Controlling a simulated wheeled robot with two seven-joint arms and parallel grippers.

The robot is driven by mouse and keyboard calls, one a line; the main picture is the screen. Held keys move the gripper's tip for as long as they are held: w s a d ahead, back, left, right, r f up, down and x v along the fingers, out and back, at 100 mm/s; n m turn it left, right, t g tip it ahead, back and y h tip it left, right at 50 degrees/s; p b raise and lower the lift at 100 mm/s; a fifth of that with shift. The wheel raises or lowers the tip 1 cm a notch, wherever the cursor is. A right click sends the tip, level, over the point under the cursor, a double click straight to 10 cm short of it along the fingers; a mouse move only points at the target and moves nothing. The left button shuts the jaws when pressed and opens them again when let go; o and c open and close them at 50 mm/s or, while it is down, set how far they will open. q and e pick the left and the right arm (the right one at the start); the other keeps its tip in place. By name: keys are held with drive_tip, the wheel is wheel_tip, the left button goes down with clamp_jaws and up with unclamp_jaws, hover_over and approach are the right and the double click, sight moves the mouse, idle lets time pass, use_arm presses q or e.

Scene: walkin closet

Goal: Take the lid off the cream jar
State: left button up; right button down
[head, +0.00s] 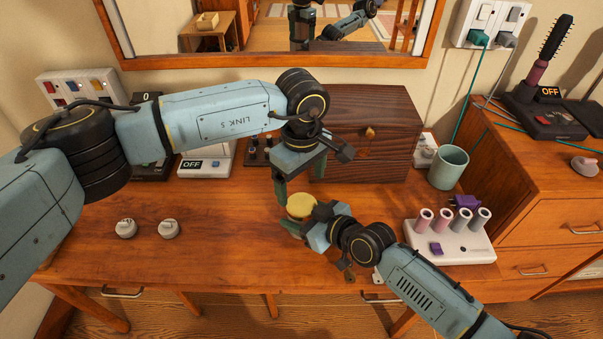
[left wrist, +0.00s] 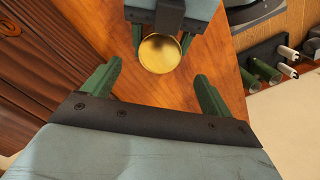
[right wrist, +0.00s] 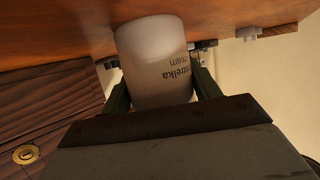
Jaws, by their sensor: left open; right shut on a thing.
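The cream jar (right wrist: 150,80) is a white cylinder with dark print, seen upside down in the right wrist view. My right gripper (right wrist: 162,92) is shut on its sides; in the head view this gripper (head: 303,227) reaches in from the lower right. The round yellow-gold lid (head: 301,203) is on top of the jar and also shows in the left wrist view (left wrist: 159,54). My left gripper (head: 300,184) is open and empty above the lid, pointing down. In the left wrist view the lid lies ahead of its fingers (left wrist: 156,82), untouched. I cannot tell whether the jar touches the table.
A dark wooden box (head: 372,130) stands close behind the grippers. A white stand with several rollers (head: 450,240) is at right, near a green cup (head: 448,167). Two small pale knobbed items (head: 147,229) lie at left. The table front (head: 225,250) is clear.

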sight(302, 205)
use_arm(q)
wheel_tip(302, 205, down, 6)
drive_tip(key=shift+f, duration=0.1)
idle(0.4)
drive_tip(key=c, duration=1)
use_arm(e)
drive_tip(key=shift+d, duration=0.1)
use_arm(q)
drive_tip(key=n, duration=0.6)
drive_tip(key=shift+s+n, duration=0.1)
drive_tip(key=shift+n, duration=0.2)
use_arm(e)
drive_tip(key=shift+w, duration=0.1)
use_arm(q)
drive_tip(key=o, duration=1.1)
drive_tip(key=shift+c, duration=0.2)
